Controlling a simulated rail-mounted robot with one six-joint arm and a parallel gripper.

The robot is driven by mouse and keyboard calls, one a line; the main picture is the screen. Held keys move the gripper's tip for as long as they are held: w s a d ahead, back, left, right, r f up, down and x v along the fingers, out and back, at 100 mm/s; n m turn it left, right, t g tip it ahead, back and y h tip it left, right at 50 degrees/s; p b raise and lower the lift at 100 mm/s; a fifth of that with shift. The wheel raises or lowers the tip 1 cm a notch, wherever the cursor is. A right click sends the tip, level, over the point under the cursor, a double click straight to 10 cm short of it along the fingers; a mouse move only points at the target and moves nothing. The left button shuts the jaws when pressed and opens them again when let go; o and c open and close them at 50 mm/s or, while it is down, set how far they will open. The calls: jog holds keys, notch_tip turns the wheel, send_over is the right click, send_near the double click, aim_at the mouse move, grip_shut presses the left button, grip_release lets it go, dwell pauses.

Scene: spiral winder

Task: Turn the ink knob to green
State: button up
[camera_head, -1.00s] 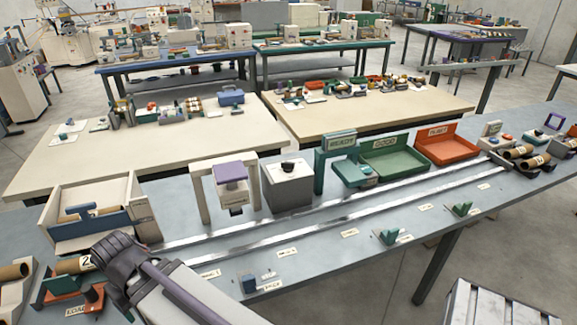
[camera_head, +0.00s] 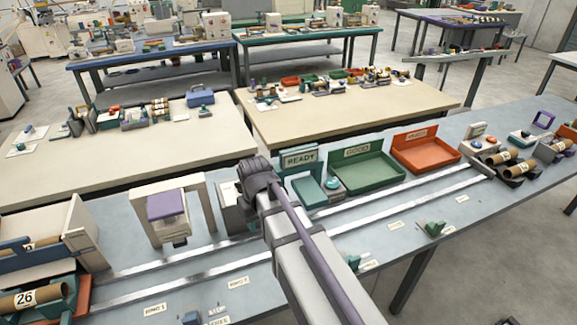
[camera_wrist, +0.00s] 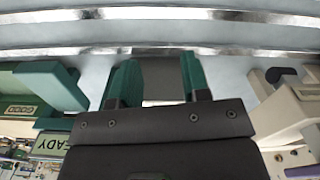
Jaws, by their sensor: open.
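A grey box (camera_head: 231,212) stands on the bench between the white frame with the purple head (camera_head: 166,205) and the green READY stand (camera_head: 300,162). My arm covers most of the box in the head view, and the dark knob on its top is hidden. I cannot read any colour mark for the ink knob. In the wrist view my gripper (camera_wrist: 158,72) is open, its two teal fingers apart. A grey surface (camera_wrist: 163,80) shows between the fingers, probably the box; no knob is visible there.
Two metal rails (camera_head: 222,258) run along the bench in front of the box. A green GOOD tray (camera_head: 372,174) and an orange tray (camera_head: 426,154) stand to the right. A tan holder with paper rolls (camera_head: 83,220) stands at the left.

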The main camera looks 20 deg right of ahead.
jog(key=w+r+n+p, duration=0.1)
jog(key=w+r+n, duration=0.1)
jog(key=w, duration=0.5)
jog(key=w+r+n+p, duration=0.2)
jog(key=w+n, duration=0.2)
jog(key=w, duration=0.3)
jog(key=w+r+n+p, duration=0.1)
jog(key=w+r+n, duration=0.1)
jog(key=w, duration=0.5)
jog(key=shift+w+d+r+n, duration=0.15)
jog(key=shift+w+n, duration=0.25)
jog(key=shift+n, duration=0.5)
notch_tip(320, 180, down, 10)
jog(key=b, duration=0.9)
jog(key=shift+d+f+b, duration=0.1)
jog(key=shift+f+b, duration=0.1)
jog(key=shift+b, duration=0.15)
jog(key=shift+r, duration=0.15)
grip_shut()
